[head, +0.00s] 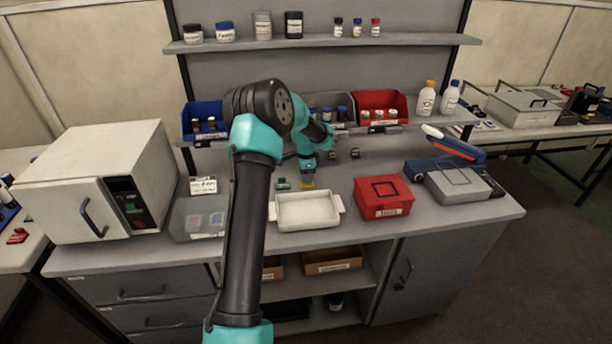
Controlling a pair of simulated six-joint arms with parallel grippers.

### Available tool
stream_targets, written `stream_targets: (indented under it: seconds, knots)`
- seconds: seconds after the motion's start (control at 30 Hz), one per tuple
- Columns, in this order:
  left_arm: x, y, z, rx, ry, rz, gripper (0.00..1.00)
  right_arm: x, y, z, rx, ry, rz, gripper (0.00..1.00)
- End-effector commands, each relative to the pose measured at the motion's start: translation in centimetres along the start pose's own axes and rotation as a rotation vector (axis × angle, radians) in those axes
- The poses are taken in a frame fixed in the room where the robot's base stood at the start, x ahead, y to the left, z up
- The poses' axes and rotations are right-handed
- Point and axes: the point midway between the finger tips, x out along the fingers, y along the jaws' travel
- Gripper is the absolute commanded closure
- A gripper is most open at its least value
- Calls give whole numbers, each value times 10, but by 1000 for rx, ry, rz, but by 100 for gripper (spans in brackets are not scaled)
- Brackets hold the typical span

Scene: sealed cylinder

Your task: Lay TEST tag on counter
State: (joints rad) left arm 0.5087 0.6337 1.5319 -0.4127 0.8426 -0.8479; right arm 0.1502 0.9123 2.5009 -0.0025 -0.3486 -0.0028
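My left arm rises from the bottom of the head view, bends near the shelf and reaches down to the counter (450,212) behind the white tray. My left gripper (308,181) is low there, small and partly dark. A small yellow-orange piece (308,185) shows at its tip, touching or just below it. Its lettering is too small to read, so I cannot tell if it is the TEST tag. I cannot see whether the fingers are closed on it. A white card with dark print (203,186) stands at the left, its words unclear. My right gripper is not in view.
A white tray (307,224) is in front of the gripper, with a red box (383,211) right of it. A grey and blue device (459,183) stands further right, a white oven-like box (70,190) at the left. Blue (201,110) and red bins (394,100) line the back.

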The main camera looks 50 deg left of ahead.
Motion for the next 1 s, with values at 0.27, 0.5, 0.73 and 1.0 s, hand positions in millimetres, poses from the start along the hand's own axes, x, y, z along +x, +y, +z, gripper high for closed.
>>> stream_targets:
  seconds: [0.27,0.5,0.73,1.0]
  knots:
    - [-21,-1,0,0,2,-4,66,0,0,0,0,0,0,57]
    - [-64,-1,0,-1,2,-3,66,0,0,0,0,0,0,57]
    - [-104,0,-1,1,2,-2,66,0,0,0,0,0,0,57]
    - [-122,0,0,0,1,2,66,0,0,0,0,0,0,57]
